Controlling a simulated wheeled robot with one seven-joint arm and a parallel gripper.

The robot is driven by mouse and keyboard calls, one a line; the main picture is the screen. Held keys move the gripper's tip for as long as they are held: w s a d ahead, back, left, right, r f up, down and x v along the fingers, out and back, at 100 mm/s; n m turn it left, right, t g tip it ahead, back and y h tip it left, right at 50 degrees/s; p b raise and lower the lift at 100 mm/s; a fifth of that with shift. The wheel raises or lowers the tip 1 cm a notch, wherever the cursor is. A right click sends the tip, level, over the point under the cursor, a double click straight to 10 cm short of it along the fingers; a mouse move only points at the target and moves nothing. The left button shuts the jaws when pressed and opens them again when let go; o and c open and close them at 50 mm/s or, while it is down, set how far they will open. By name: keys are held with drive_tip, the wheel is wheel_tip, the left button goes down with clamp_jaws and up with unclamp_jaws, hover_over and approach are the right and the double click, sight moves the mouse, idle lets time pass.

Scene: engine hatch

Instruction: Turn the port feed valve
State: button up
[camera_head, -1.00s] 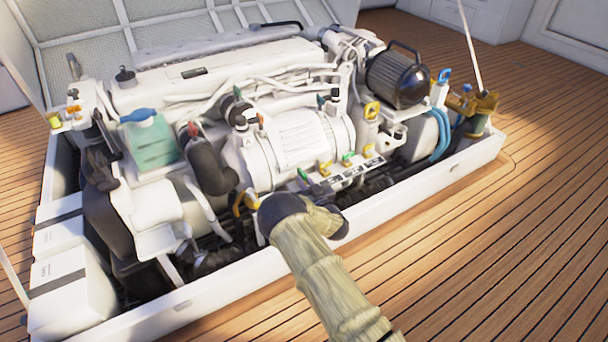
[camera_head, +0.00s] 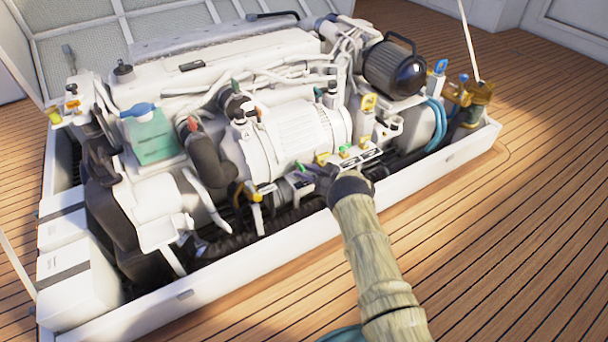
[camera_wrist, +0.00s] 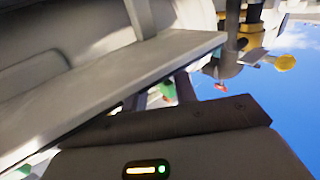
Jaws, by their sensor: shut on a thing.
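A row of small valves with green and yellow handles sits on a white manifold at the front of the engine. A green handle (camera_head: 298,167), a yellow handle (camera_head: 321,158) and another green handle (camera_head: 345,149) show in the head view. I cannot tell which one is the port feed valve. My gripper (camera_head: 333,180) is at the front of this manifold, largely hidden by my dark wrist and sleeved arm. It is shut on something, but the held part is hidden. The wrist view shows a green part (camera_wrist: 166,88), a red part (camera_wrist: 221,87) and a yellow knob (camera_wrist: 285,62) beyond my gripper's body.
A black ribbed hose (camera_head: 270,227) runs low inside the white hatch rim (camera_head: 270,258). The wooden deck (camera_head: 510,210) in front is clear.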

drive_tip(key=shift+o, duration=0.4)
drive_tip(key=shift+w+d+n+g+y+b, duration=0.4)
drive_tip(key=shift+n+g+b, duration=0.3)
drive_tip(key=shift+g, duration=0.2)
drive_tip(key=o, duration=1)
drive_tip(key=shift+o, duration=0.2)
drive_tip(key=shift+s+a+g, duration=0.15)
drive_tip(key=shift+g, duration=0.15)
drive_tip(key=p+v, duration=0.6)
drive_tip(key=v, duration=1.1)
drive_tip(key=shift+p, duration=0.3)
drive_tip(key=shift+d, duration=0.2)
